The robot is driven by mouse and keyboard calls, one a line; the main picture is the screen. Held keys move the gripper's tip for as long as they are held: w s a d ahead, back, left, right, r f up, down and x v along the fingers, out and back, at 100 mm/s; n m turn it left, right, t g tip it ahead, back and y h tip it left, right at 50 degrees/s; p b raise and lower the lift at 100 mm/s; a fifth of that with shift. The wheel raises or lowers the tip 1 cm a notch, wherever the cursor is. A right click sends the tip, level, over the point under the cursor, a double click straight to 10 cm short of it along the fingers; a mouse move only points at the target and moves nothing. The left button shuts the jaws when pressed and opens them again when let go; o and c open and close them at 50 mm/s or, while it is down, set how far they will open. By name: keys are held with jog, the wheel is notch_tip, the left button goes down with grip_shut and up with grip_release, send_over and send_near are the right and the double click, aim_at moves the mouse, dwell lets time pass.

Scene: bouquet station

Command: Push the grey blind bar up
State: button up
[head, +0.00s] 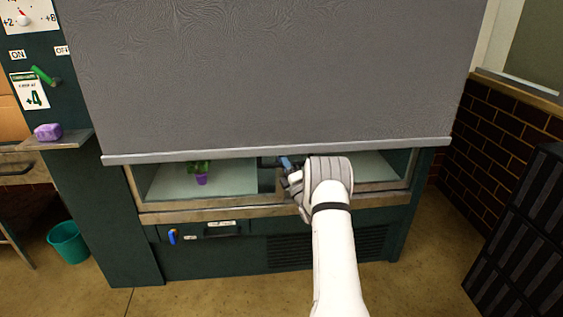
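The grey blind bar (200,154) runs across the bottom edge of a large grey blind (270,75) in the head view. The bar hangs over the upper part of the cabinet's window, leaving a low opening below it, and tilts slightly up to the right in the picture. My gripper (286,165) is just below the middle of the bar, at the opening. Its fingertips are small, dark and partly hidden by my wrist. I cannot tell whether they touch the bar or are open.
Behind the opening stands a purple pot with a green plant (201,173). A purple block (48,131) lies on a side shelf at left. A teal bin (67,243) stands on the floor. Black crates (525,235) stand at right beside a brick wall.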

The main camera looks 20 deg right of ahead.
grip_shut()
dwell(0.3)
